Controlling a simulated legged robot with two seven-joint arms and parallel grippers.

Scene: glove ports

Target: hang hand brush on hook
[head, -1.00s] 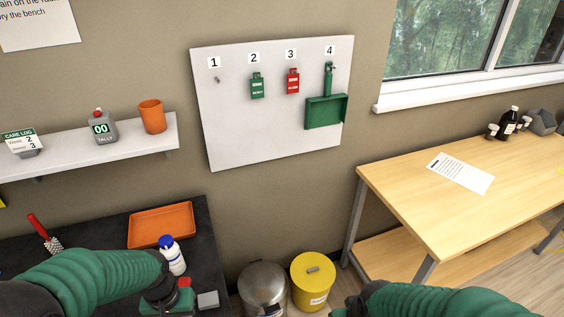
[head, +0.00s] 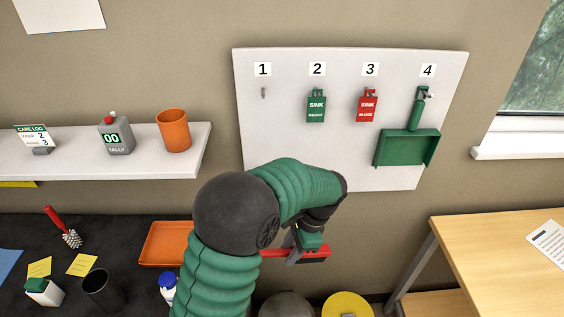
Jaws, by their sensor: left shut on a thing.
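My left gripper (head: 297,243) is shut on a red hand brush (head: 315,254), held level in front of the wall below the white board (head: 300,150). Its red body sticks out on both sides of the jaws, with a dark strip underneath. Part of it is hidden by the gripper. The board has hooks numbered 1 to 4. Hook 1 (head: 263,92) is bare. A green sink tag (head: 316,107) hangs under 2, a red sink tag (head: 368,106) under 3, and a green dustpan (head: 406,148) under 4. My right gripper is out of view.
A shelf (head: 90,165) at left holds a care log, a tally counter (head: 115,136) and an orange cup (head: 173,130). The dark bench below carries a red-handled scrub brush (head: 65,230), an orange tray (head: 165,243) and a blue-capped bottle (head: 168,288). A wooden table (head: 480,250) stands right.

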